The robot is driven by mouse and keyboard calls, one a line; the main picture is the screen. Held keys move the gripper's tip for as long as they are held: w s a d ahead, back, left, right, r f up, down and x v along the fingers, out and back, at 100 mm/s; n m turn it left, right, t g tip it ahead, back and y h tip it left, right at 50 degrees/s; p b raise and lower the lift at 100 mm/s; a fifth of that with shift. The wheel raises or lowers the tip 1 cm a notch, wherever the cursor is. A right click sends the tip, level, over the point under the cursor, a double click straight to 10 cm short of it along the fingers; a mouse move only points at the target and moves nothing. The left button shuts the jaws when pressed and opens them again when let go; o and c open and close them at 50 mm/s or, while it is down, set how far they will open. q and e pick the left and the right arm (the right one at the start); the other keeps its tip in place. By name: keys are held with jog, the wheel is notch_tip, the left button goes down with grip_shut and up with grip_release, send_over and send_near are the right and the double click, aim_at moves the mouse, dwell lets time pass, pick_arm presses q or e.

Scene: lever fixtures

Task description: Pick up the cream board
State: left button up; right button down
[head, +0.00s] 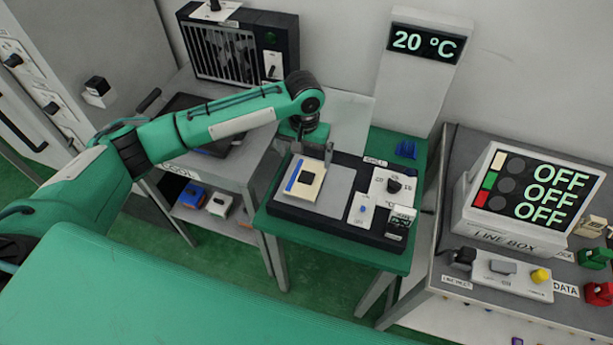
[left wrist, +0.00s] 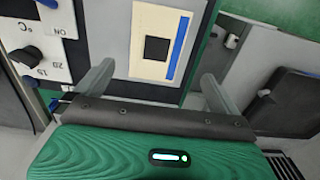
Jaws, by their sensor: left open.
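The cream board (head: 309,181) lies flat on a grey plate of a dark device on the green table. It has a dark square and a blue strip along one side. In the left wrist view the cream board (left wrist: 153,47) lies beyond the fingertips, between their lines. My left gripper (head: 312,148) is above the device, at the board's far edge, pointing down. In the left wrist view my left gripper (left wrist: 152,82) shows both fingers wide apart with nothing between them. My right gripper is in neither view.
The dark device (head: 290,212) has a knob panel (head: 390,188) and a small switch (head: 362,209) right of the plate. A blue object (head: 406,149) sits at the table's back. A line box (head: 500,215) stands on the right bench. A fan unit (head: 225,52) stands at back left.

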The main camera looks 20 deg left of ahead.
aim_at(306, 177)
pick_arm(q)
notch_tip(306, 177, down, 3)
jog(key=shift+f, duration=0.1)
jog(key=shift+d+f+p, duration=0.15)
jog(key=shift+f+p, duration=0.45)
notch_tip(306, 177, down, 4)
jog(key=shift+d+r+p, duration=0.15)
jog(key=shift+r+p, duration=0.05)
jog(key=shift+p, duration=0.35)
jog(key=shift+f, duration=0.35)
jog(key=shift+c, duration=0.9)
jog(key=c, duration=0.7)
jog(key=shift+c, duration=0.3)
jog(key=shift+r, duration=0.2)
